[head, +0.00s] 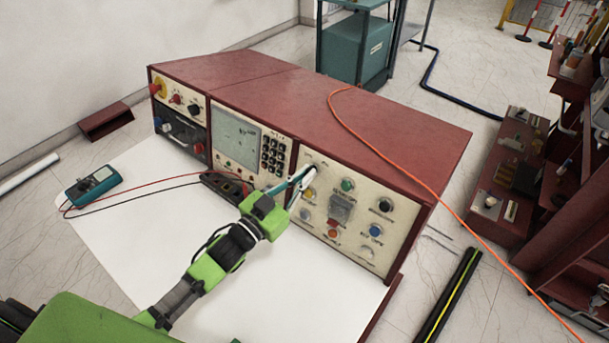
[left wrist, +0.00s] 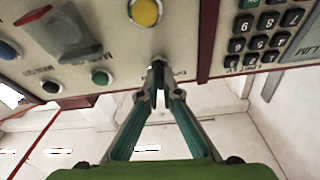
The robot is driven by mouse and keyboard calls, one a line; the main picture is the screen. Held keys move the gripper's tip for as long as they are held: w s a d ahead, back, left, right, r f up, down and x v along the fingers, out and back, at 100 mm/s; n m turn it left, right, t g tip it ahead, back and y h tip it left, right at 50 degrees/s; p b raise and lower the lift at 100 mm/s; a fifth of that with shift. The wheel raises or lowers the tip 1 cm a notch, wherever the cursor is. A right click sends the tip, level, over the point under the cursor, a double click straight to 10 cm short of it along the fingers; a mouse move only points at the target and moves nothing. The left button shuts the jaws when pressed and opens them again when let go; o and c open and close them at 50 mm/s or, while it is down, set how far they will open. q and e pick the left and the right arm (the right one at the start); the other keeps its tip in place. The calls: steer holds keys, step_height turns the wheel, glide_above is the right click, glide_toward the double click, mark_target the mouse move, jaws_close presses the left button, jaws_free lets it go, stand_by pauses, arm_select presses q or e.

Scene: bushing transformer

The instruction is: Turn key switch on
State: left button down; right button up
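The red control cabinet (head: 345,112) has a beige right panel (head: 345,240) with round buttons and a square dark switch (head: 341,207). My left gripper (head: 308,174) reaches the panel's upper left part, above a yellow button (head: 309,193). The left wrist view shows the panel upside down, with the yellow button (left wrist: 145,12) just beyond the fingertips. There the left gripper's (left wrist: 158,75) fingertips are drawn close together around a small part, apparently the key switch (left wrist: 158,59). The fingertips mostly hide this part, so its turned position cannot be read. My right gripper is not in view.
A multimeter (head: 93,184) with red and black leads lies on the white tabletop (head: 140,245). An orange cable (head: 400,163) runs over the cabinet top to the floor. Shelves with clutter stand at the right. The tabletop in front of the panel is mostly clear.

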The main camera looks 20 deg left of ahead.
arm_select(q)
steer(key=shift+w+a+r+m+g+h+p, duration=0.1)
steer(key=shift+m+g+h+p, duration=0.45)
steer(key=shift+m, duration=1.8)
steer(key=shift+r+m+g+h+p, duration=0.15)
steer(key=shift+m+g+h, duration=0.6)
steer(key=shift+m, duration=1.6)
steer(key=shift+f, duration=0.15)
steer(key=c, duration=2.2)
jaws_free()
steer(key=shift+c, duration=0.2)
